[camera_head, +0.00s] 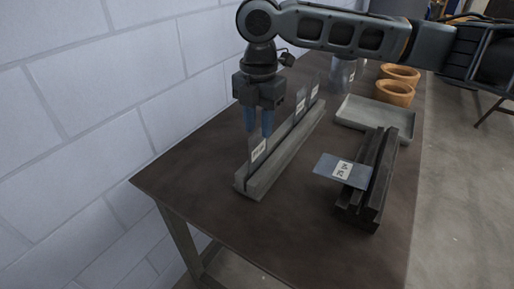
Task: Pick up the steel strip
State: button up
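Several thin grey steel strips stand upright in a long slotted rack (262,180) on the table. The nearest strip (258,151) has a white label, and more labelled strips stand behind it. Another steel strip (328,167), also labelled, lies flat with one end at a dark grooved block (361,207) and the other end sticking out to the left. My gripper (258,134) points down over the near part of the rack. Its two blue fingers are apart, with a narrow gap between them. They overlap the nearest strips in the picture; I cannot tell whether they touch one.
A shallow grey tray (376,112) lies behind the dark block. Two round wooden bowls or rings (395,93) stand beyond it. A white block wall (90,110) runs along the table's left side. The table's front left (190,178) is clear.

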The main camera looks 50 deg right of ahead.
aim_at(257, 145)
jog(key=shift+f+p, duration=0.35)
jog(key=shift+f, duration=1.95)
jog(key=shift+f, duration=0.25)
grip_shut()
